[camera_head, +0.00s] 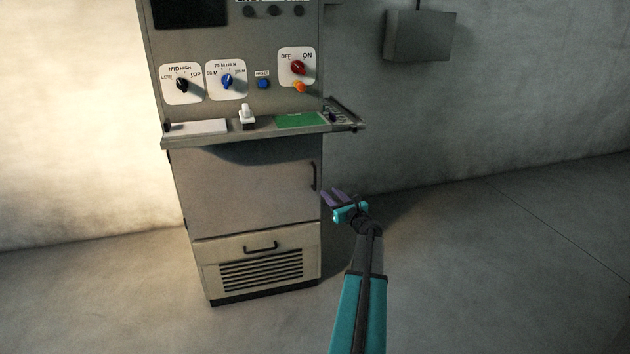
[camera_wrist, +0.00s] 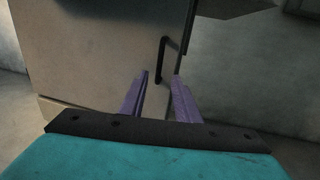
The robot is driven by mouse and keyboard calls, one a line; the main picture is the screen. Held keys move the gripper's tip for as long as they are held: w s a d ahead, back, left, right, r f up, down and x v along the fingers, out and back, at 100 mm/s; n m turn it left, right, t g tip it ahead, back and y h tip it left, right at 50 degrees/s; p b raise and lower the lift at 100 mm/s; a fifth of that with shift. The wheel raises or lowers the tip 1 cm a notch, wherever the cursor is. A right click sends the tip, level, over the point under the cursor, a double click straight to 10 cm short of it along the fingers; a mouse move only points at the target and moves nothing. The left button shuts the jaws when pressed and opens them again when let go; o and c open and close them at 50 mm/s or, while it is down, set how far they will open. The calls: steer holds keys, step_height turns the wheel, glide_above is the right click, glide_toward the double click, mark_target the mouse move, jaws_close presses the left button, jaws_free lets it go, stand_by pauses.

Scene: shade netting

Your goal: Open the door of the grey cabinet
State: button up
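The grey cabinet (camera_head: 265,215) stands against the wall with its door (camera_head: 240,185) closed. The door has a dark vertical bar handle (camera_head: 314,176) near its right edge. My gripper (camera_head: 331,193) is just to the right of and below the handle in the head view. In the wrist view my gripper (camera_wrist: 160,78) has its two purple fingers apart, with a gap between the tips. The handle (camera_wrist: 163,60) shows beyond the fingertips, roughly in line with the gap. Nothing is seen between the fingers, and contact with the handle cannot be told.
Above the door a shelf (camera_head: 210,141) juts out, holding a white item (camera_head: 247,117) and a green board (camera_head: 300,120). Knobs are on the panel above. A lower drawer (camera_head: 260,250) has its own handle and vent slots. The floor to the right is clear; a grey box (camera_head: 420,37) hangs on the wall.

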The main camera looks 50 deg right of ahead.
mark_target(315, 188)
steer(key=shift+x, duration=6.85)
jaws_close()
